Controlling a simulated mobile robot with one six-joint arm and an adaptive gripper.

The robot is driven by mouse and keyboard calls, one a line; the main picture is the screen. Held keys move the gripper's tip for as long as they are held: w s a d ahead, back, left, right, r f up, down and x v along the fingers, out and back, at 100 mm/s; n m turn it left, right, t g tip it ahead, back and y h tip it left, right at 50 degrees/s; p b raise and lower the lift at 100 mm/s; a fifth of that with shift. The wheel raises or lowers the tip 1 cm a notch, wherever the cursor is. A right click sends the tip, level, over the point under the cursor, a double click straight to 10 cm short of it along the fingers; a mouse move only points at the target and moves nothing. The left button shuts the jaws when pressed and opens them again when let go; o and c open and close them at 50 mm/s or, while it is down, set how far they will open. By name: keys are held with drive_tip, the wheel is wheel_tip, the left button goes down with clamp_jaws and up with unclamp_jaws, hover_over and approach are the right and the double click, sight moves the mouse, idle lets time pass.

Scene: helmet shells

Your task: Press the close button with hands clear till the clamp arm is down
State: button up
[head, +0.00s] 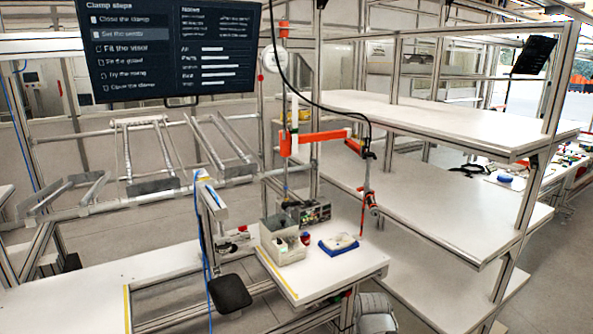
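A grey upright post with a short grey arm (212,197) stands at the front of the workbench, with a blue cable beside it. A black pad (230,293) is below it. These may belong to the clamp, but I cannot tell whether a clamp arm is up or down. I cannot make out a close button. A small box with dark and coloured parts (310,212) stands at the back of the small white table (340,277). My gripper is not recognisable in the head view. A grey rounded part (375,314) at the bottom edge may be mine.
A monitor (168,50) titled "Clamp steps" highlights its second line. An orange arm (318,139) and hanging tool (371,200) overhang the small table. It holds a pale bin (283,246) and blue-edged pad (339,244). White shelves (440,210) stand right.

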clamp_jaws()
idle(1.3)
